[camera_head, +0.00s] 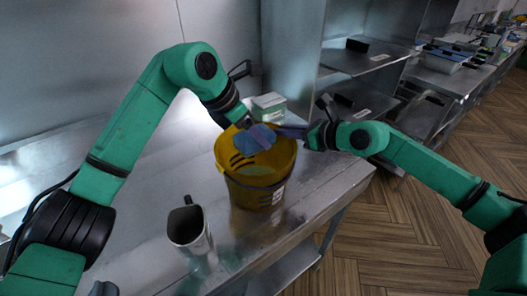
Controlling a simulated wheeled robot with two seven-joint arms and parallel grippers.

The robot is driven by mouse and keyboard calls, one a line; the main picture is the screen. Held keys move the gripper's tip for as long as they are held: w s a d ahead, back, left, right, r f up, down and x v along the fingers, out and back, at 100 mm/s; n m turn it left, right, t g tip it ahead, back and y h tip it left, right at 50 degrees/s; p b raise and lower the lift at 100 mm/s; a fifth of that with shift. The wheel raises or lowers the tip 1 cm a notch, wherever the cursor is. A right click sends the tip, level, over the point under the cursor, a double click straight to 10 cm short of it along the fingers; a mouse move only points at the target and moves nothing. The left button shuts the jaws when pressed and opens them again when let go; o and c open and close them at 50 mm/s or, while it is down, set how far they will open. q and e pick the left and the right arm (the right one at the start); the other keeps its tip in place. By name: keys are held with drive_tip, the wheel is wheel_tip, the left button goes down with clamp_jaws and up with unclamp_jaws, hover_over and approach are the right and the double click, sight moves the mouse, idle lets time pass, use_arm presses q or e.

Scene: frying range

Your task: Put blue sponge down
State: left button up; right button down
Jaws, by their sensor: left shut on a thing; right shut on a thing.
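The blue sponge (255,139) is held over the mouth of a yellow bucket (257,188). My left gripper (247,125) reaches in from the upper left and is shut on the sponge. My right gripper (308,134) is at the bucket's right rim and is shut on a thin dark purplish object (291,131) that extends left toward the sponge. I cannot tell what this object is, or whether it touches the sponge. The fingertips of both grippers are small and partly hidden.
A metal pitcher (189,228) stands on the steel table (140,215) left of the bucket. A white and green box (269,107) is behind the bucket. Steel shelves (365,58) stand at the back right.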

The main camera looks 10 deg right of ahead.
sight(268, 156)
use_arm(q)
wheel_tip(268, 156, down, 8)
use_arm(e)
drive_tip(key=shift+f, duration=0.25)
use_arm(q)
drive_tip(key=d, duration=0.2)
drive_tip(key=w+d, duration=0.1)
drive_tip(key=shift+w+d, duration=0.2)
drive_tip(key=shift+d, duration=0.2)
drive_tip(key=shift+d+f, duration=0.1)
drive_tip(key=shift+f, duration=0.6)
use_arm(e)
drive_tip(key=shift+s, duration=0.15)
use_arm(q)
drive_tip(key=o, duration=1.3)
drive_tip(key=v, duration=1.2)
drive_tip(key=shift+w+r, duration=0.1)
use_arm(e)
drive_tip(key=c, duration=0.8)
unclamp_jaws()
use_arm(q)
drive_tip(key=shift+w, duration=0.15)
use_arm(e)
drive_tip(key=shift+w, duration=0.2)
drive_tip(key=shift+d+r, duration=0.1)
drive_tip(key=shift+r, duration=0.05)
